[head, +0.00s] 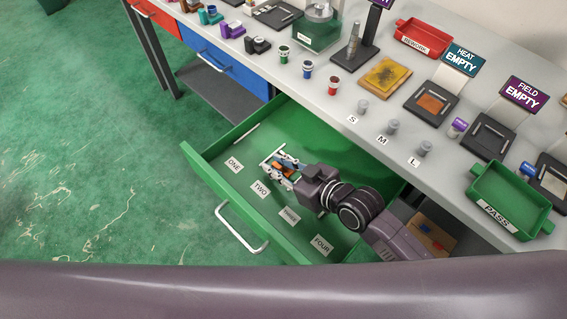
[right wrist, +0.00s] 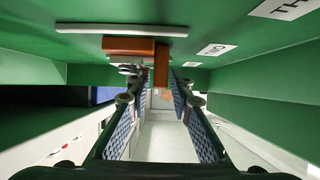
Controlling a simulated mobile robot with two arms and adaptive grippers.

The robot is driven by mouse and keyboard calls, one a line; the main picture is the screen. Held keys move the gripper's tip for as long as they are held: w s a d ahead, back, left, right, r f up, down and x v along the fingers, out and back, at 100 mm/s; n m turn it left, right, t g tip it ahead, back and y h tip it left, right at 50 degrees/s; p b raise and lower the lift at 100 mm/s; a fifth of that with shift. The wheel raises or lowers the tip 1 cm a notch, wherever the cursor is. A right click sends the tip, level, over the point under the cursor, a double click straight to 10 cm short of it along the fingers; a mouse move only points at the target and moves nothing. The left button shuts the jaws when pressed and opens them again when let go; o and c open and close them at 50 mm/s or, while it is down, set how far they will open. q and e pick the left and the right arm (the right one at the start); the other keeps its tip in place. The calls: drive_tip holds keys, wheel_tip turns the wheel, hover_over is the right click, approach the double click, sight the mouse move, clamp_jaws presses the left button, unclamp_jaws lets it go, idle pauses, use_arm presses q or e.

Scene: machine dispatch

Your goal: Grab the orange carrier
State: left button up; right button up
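In the head view only a little orange (head: 284,171) shows between the fingers of my right gripper (head: 273,165). In the right wrist view the carrier has a wide block and a narrower upright part. My right gripper (right wrist: 156,85) is open, its blue-padded fingers apart, with the narrower part ahead between the fingertips. I cannot tell whether they touch it. My left gripper is not in view.
The drawer floor has labels ONE (head: 234,165), TWO (head: 260,189), THREE (head: 289,214) and FOUR (head: 321,245). A white rod (right wrist: 120,29) lies beside the carrier. The grey worktop (head: 330,63) overhangs the drawer's back and holds a green PASS tray (head: 487,209).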

drive_tip(key=shift+c, duration=0.3)
clamp_jaws()
drive_tip(key=shift+r, duration=0.15)
